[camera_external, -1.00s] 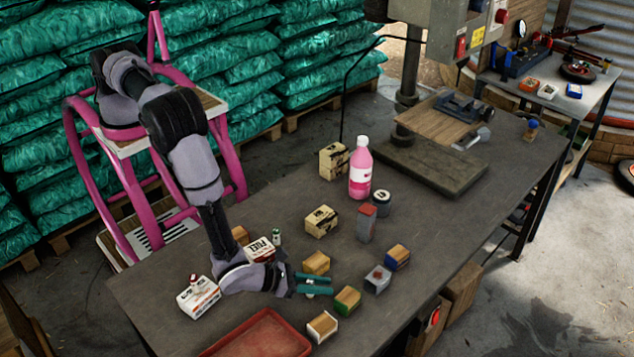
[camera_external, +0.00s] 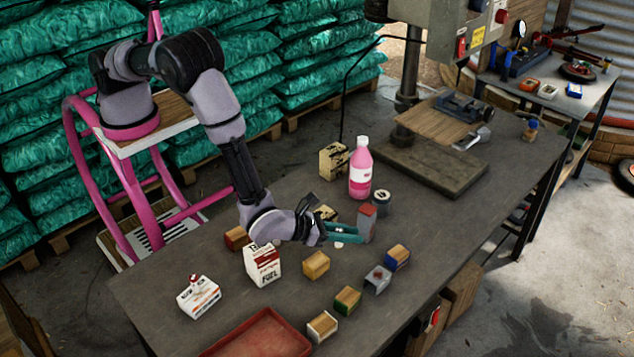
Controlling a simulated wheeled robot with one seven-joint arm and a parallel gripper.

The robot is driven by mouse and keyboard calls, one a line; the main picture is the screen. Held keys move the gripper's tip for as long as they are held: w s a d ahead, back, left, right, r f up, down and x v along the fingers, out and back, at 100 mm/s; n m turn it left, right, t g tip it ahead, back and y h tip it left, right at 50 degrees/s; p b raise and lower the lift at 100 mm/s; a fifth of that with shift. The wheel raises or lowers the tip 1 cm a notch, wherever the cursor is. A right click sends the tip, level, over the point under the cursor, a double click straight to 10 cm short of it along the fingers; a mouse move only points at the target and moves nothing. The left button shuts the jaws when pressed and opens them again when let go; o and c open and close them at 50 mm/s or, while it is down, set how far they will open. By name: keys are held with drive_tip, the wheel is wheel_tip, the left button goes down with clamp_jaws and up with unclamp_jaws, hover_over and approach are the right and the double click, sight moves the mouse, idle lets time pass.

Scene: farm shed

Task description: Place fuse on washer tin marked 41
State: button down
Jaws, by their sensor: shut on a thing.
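My gripper (camera_external: 345,235), with teal fingers, is above the middle of the bench, just left of a red-topped grey block (camera_external: 367,223). It is shut on a small pale thing (camera_external: 338,244), probably the fuse, mostly hidden by the fingers. I cannot read the number 41 on anything. A dark round tin with a pale top (camera_external: 382,202) stands behind and right of my gripper; its marking is too small to read. Several small boxes stand in front, including a yellow-wood one (camera_external: 316,264), a green-sided one (camera_external: 347,300) and a blue-sided one (camera_external: 397,257).
A pink bottle (camera_external: 361,172) and a cream box (camera_external: 333,161) stand behind. My gripper partly hides another box (camera_external: 326,213). A fuel carton (camera_external: 262,264) and white carton (camera_external: 198,296) are at left, a red tray (camera_external: 262,334) at front.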

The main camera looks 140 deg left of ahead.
drive_tip(key=s+a+r+n+g, duration=0.1)
drive_tip(key=a, duration=0.6)
drive_tip(key=s+a+r, duration=0.2)
drive_tip(key=a, duration=0.6)
wheel_tip(320, 180, up, 2)
drive_tip(key=n+g+y, duration=0.1)
hover_over(381, 203)
drive_tip(key=a, duration=0.4)
drive_tip(key=shift+g, duration=0.3)
drive_tip(key=f, duration=0.3)
drive_tip(key=a+f, duration=0.1)
drive_tip(key=shift+s+f, duration=0.3)
drive_tip(key=shift+s, duration=0.1)
drive_tip(key=shift+f, duration=2.4)
drive_tip(key=shift+f, duration=0.1)
drive_tip(key=shift+f, duration=0.1)
drive_tip(key=c, duration=0.7)
unclamp_jaws()
